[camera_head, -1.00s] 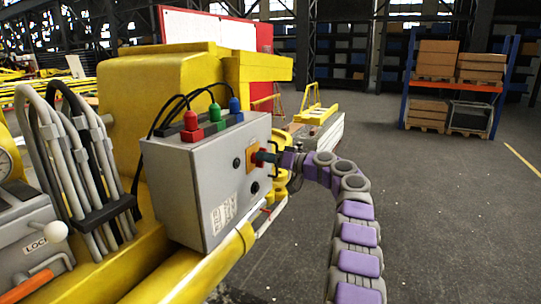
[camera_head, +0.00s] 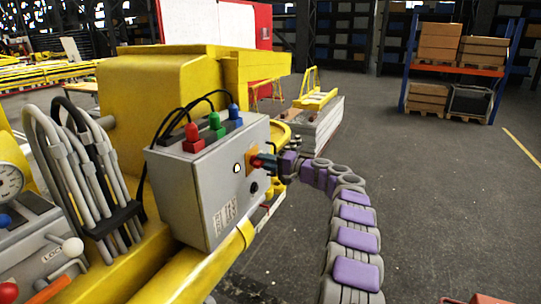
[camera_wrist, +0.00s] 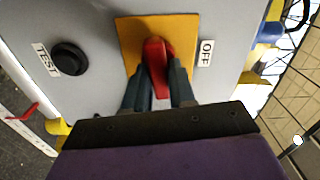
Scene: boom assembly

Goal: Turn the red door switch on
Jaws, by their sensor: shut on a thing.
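The red door switch (camera_wrist: 156,62) sits on a yellow-orange plate (camera_wrist: 128,36) on the grey control box (camera_head: 190,190). In the wrist view its red handle lies between my two dark fingers, roughly in line with them. My gripper (camera_wrist: 159,88) is shut on it; in the head view the gripper (camera_head: 262,161) meets the box's right face at the plate. The "OFF" label (camera_wrist: 206,53) is to the right of the plate. A round lamp (camera_head: 237,168) on the same face shows bright white. The fingers partly hide the switch in the head view.
A black button (camera_wrist: 70,58) beside a "TEST" label is left of the plate. Red, green and blue plugs (camera_head: 214,122) with cables top the box. A yellow rail (camera_head: 215,262) runs below it. Open floor (camera_head: 430,190) lies right; a shelf (camera_head: 455,80) with boxes stands behind.

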